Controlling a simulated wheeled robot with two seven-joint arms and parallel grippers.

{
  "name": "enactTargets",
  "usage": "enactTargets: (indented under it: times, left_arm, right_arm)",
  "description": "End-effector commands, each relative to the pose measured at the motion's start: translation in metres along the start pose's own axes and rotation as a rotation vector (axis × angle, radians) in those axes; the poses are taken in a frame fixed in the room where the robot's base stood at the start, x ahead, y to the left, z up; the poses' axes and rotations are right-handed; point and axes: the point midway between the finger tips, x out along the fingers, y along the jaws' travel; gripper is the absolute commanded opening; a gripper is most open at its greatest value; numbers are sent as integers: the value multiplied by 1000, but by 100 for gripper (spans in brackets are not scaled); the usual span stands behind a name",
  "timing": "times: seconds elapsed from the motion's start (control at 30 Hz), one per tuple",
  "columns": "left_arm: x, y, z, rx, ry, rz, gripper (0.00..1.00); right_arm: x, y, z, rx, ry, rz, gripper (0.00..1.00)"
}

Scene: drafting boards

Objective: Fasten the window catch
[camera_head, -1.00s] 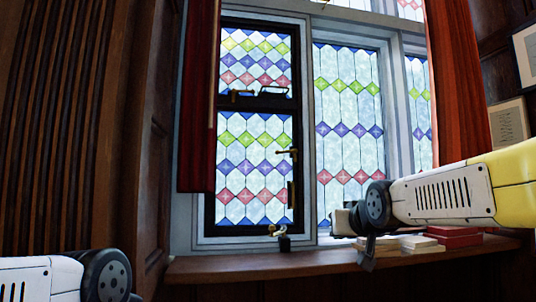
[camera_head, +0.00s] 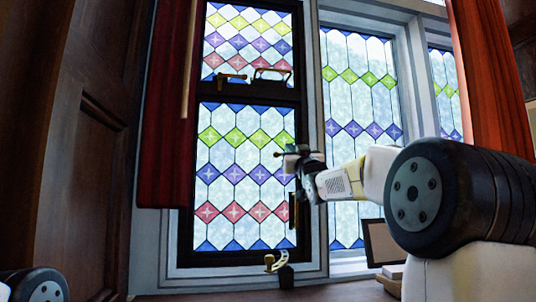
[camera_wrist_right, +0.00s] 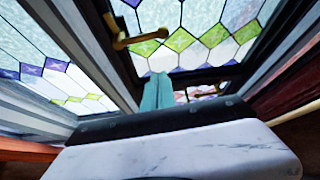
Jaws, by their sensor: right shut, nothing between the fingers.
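The window catch is a brass lever on the right edge of the dark-framed lower casement (camera_head: 187,225). In the head view only its brass tip (camera_head: 277,154) shows, left of my right gripper (camera_head: 296,152); the rest is hidden. In the right wrist view, the catch (camera_wrist_right: 143,38) lies just beyond my right fingertips (camera_wrist_right: 158,77), with a small gap visible in the picture. I cannot tell whether they touch. The right fingers are teal, shut together and empty. My left gripper is out of view; only part of my left arm shows at lower left.
A brass handle (camera_head: 232,77) and a curved pull (camera_head: 272,72) sit on the upper casement. A brass stay (camera_head: 272,262) is at the bottom. Red curtains (camera_head: 165,130) hang at both sides. A dark-framed panel (camera_head: 384,243) stands on the sill at right.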

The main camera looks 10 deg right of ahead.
Motion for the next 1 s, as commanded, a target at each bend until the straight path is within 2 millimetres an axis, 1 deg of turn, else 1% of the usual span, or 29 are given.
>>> enactTargets:
  times: [0.23, 0.37, 0.47, 0.7, 0.8, 1.0]
  left_arm:
    - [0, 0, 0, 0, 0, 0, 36]
    - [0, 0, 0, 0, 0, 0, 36]
    - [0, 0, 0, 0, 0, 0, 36]
    - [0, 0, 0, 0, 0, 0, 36]
    - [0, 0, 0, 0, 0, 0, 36]
    - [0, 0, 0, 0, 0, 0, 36]
  right_arm:
    - [0, 0, 0, 1, -1, 0, 0]
    - [6, 0, 0, 1, 0, 0, 0]
    - [19, -1, 1, 1, -2, -1, 0]
    - [62, 0, 1, 1, 0, 0, 0]
    - [77, 0, 2, 1, -2, 0, 0]
    - [99, 0, 1, 1, -2, 0, 0]
